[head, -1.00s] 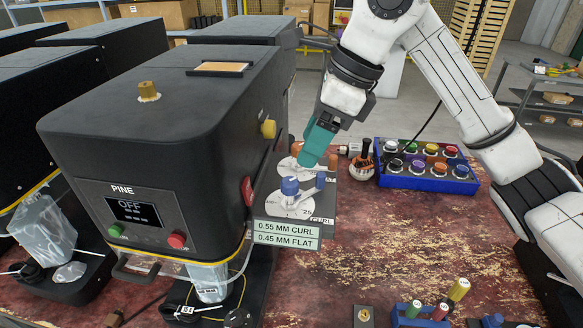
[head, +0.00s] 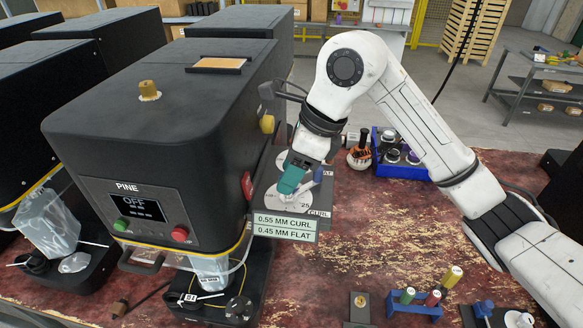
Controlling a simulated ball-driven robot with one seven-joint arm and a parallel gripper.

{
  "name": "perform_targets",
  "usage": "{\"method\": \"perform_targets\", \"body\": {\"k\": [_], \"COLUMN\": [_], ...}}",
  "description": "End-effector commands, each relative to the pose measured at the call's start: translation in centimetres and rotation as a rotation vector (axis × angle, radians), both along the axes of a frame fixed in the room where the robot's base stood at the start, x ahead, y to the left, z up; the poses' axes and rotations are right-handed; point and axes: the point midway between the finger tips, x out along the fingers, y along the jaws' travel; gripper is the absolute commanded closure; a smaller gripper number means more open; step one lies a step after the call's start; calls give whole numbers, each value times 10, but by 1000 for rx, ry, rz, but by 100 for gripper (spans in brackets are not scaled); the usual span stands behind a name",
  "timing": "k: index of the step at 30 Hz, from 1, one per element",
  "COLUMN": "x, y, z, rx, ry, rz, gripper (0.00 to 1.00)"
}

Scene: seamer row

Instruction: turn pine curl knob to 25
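The black PINE machine (head: 160,95) has a small screen (head: 140,207) reading OFF. On its right side is a plate with a white curl dial (head: 288,201), marked 25 near its right edge and CURL beside it. My gripper (head: 289,186) has teal fingers pointing down over the middle of this dial, where the blue curl knob sits. The fingers hide most or all of the knob, so I cannot tell whether they are around it or just above it. A small blue-grey peg (head: 318,174) stands to the right of the fingers. The second dial behind is mostly hidden by my wrist.
A label (head: 285,226) below the dial reads 0.55 MM CURL, 0.45 MM FLAT. A blue tray (head: 417,173) of capped jars is partly behind my arm. A blue rack (head: 413,309) with coloured pegs stands at the front. The worn red tabletop (head: 370,240) between is clear.

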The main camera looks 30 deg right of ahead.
Motion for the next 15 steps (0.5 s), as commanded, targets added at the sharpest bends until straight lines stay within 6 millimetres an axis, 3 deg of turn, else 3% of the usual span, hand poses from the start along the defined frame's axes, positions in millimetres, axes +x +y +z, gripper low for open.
{"method": "perform_targets", "body": {"k": [15], "x": [0], "y": [0], "z": [0], "rx": [0], "ry": [0], "rz": [-1], "gripper": [98]}}
